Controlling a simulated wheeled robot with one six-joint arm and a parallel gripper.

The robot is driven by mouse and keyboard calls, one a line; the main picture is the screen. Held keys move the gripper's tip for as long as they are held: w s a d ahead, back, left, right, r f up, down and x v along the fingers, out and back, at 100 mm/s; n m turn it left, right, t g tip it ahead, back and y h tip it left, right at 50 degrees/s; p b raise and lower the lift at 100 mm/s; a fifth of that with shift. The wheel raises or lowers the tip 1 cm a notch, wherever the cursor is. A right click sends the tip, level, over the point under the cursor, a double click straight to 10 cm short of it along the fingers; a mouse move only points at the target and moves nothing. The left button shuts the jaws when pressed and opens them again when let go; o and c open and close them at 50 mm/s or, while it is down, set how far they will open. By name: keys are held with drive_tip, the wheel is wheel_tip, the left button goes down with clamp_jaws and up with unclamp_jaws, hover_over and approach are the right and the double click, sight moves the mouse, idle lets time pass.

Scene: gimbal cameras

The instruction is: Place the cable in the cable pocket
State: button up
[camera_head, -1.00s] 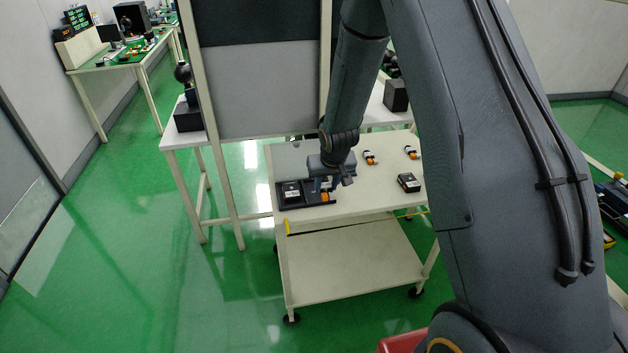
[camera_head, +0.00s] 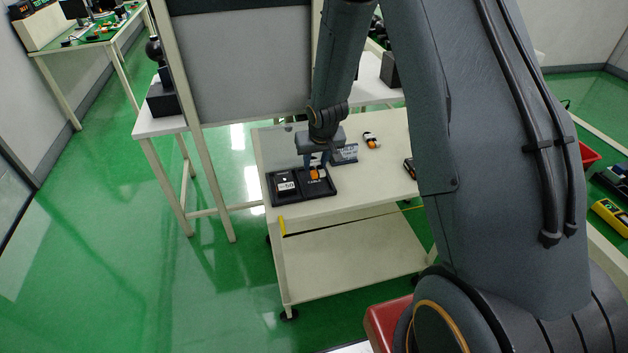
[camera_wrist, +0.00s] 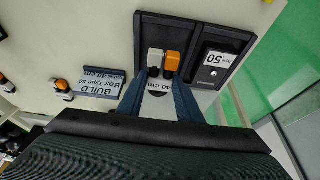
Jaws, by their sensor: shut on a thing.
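The cable, with orange and white connectors (camera_wrist: 170,62), is held between the blue fingers of my gripper (camera_wrist: 163,80). It also shows as an orange piece in the head view (camera_head: 318,173). My gripper is over the right-hand compartment of a black tray (camera_head: 328,190); that compartment is the cable pocket, and its label is partly covered. The tray also shows in the wrist view (camera_wrist: 192,22). I cannot tell whether the cable touches the pocket floor. The tray's other compartment holds a dark box labelled Type 50 (camera_head: 286,183), also in the wrist view (camera_wrist: 213,68).
The tray lies at the left front of a white cart top (camera_head: 385,172). A build card (camera_wrist: 97,84) stands close beside the tray. Another orange-and-white cable (camera_head: 371,140) lies farther back. A black device (camera_head: 409,167) is partly hidden by my arm. A grey panel (camera_head: 245,70) stands behind.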

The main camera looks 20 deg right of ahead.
sight(315, 183)
drive_tip(key=shift+f+b, duration=0.5)
drive_tip(key=shift+f, duration=0.1)
wheel_tip(315, 183, down, 4)
drive_tip(key=b, duration=0.5)
drive_tip(key=shift+b, duration=0.35)
drive_tip(key=shift+f, duration=0.15)
drive_tip(key=o, duration=0.6)
drive_tip(key=shift+o, duration=0.8)
